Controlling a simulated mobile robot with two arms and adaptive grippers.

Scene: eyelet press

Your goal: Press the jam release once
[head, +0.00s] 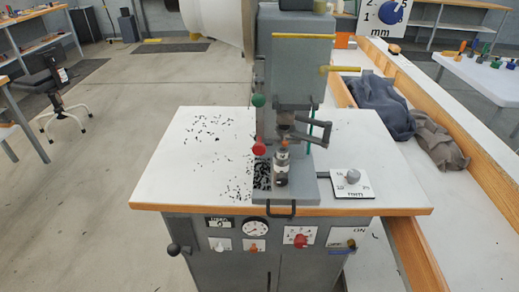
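The eyelet press (296,65) stands upright at the middle of a white-topped bench. None of its controls carries a label that I can read as jam release. A red knob (258,147) and a green ball (258,100) sit at the left side of the press column. A yellow bar (340,69) sticks out to its right. The front panel has a dial with a red knob (300,241), a small orange knob (253,248), a round gauge (256,228) and an ON/OFF switch (351,245). A black ball handle (174,249) is at the lower left. Neither gripper shows.
Small dark bits lie scattered over the bench top (160,170) left of the press. A numbered mm dial (352,177) lies right of it. Grey cloth (383,103) and brown cloth (438,140) lie in the wood-edged trough at right. Open floor (85,215) lies at left.

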